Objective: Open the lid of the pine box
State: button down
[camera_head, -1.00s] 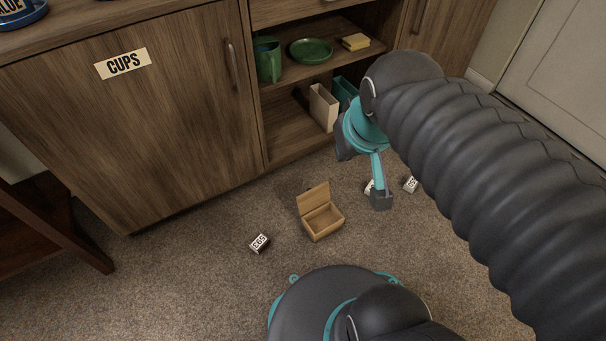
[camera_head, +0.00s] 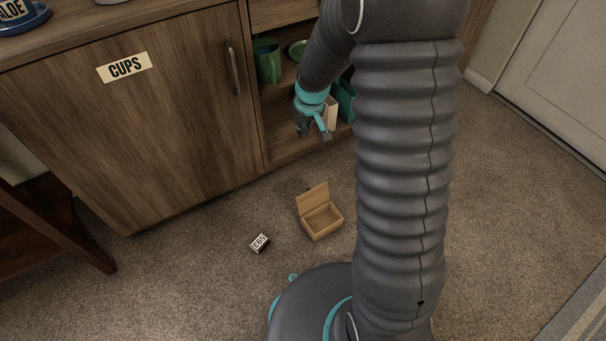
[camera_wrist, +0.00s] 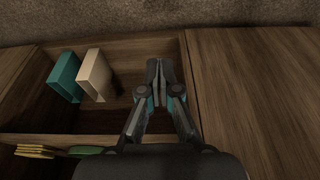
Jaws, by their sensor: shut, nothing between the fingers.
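The pine box (camera_head: 324,224) stands on the carpet in the head view, in front of the cabinet. Its lid (camera_head: 313,197) is raised and leans back, and the inside that shows looks empty. My gripper (camera_head: 315,134) is above and behind the box, in front of the cabinet's open shelves, apart from the box. In the wrist view my gripper (camera_wrist: 158,68) points at the open shelf compartment with its fingers together and nothing between them. The box is not in the wrist view.
A small block marked 593 (camera_head: 260,243) lies left of the box. A cream holder (camera_wrist: 95,75) and a teal holder (camera_wrist: 66,77) stand on the lower shelf. A green mug (camera_head: 267,61) stands above. Carpet left of the box is mostly free.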

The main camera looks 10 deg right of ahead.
jog(key=n+g, duration=0.1)
send_over(311, 197)
jog(key=w+a, duration=0.2)
jog(key=w, duration=0.5)
notch_tip(311, 197, down, 19)
notch_tip(311, 197, down, 10)
jog(key=s+d+b, duration=0.1)
jog(key=s, duration=0.1)
jog(key=shift+s, duration=0.2)
jog(key=shift+r, duration=0.1)
